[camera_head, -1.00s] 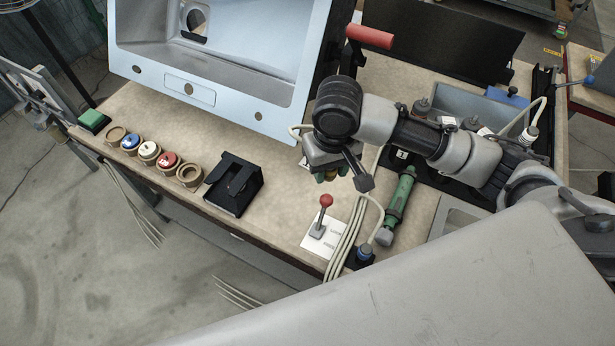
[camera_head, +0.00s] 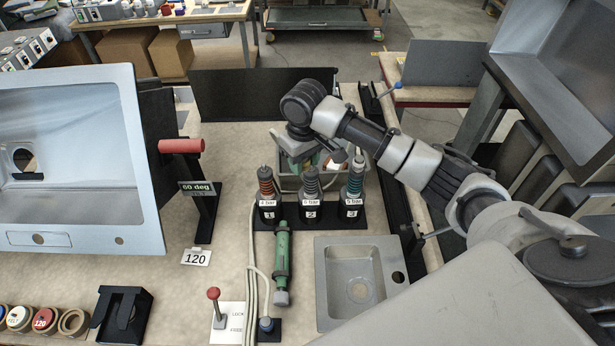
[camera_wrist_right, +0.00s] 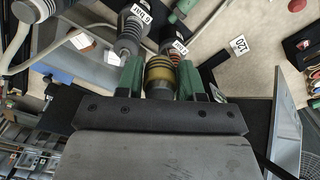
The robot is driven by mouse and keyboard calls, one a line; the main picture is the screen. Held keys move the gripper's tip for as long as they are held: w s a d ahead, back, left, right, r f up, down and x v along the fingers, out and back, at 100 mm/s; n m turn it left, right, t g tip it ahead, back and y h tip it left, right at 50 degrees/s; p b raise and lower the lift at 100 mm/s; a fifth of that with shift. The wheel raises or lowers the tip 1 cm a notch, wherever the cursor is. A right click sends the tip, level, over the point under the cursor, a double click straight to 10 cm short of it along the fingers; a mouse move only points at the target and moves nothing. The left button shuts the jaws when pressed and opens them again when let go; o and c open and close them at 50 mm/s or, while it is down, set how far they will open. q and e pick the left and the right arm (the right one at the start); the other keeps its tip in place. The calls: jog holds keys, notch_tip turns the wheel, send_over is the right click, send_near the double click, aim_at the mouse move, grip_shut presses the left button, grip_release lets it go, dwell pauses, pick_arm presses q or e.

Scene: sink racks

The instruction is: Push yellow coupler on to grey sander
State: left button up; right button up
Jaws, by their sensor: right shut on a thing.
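My right gripper (camera_head: 318,160) is in the upper middle of the head view, just behind the row of spring-topped black units. Its green fingers also show in the right wrist view (camera_wrist_right: 160,72), shut around the sides of the ribbed yellow coupler (camera_wrist_right: 159,76). The coupler's far end points away from the hand, and a grey part shows at its near end. In the head view the held coupler is mostly hidden. I cannot make out a grey sander for certain. A green cylindrical tool (camera_head: 282,255) with a grey end lies in front of the units. My left gripper is not in view.
A small sink (camera_head: 336,309) is at lower right, a red-knobbed lever (camera_head: 216,308) at lower left. Pale hoses run beside the green tool.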

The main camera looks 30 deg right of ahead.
jog(key=shift+n, duration=0.9)
jog(key=w+d+p, duration=0.2)
jog(key=w+d+r+p, duration=0.1)
jog(key=w+d+p, duration=0.1)
jog(key=w, duration=0.1)
jog(key=shift+w+d, duration=0.1)
jog(key=shift+d, duration=0.25)
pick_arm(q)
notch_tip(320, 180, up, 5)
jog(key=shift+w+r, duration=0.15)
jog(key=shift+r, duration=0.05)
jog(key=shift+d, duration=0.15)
pick_arm(e)
jog(key=shift+f, duration=0.1)
jog(key=shift+f+b, duration=1.4)
jog(key=shift+f, duration=1.5)
pick_arm(q)
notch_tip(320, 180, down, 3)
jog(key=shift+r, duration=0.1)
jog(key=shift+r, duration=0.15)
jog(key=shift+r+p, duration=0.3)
jog(key=shift+p, duration=0.15)
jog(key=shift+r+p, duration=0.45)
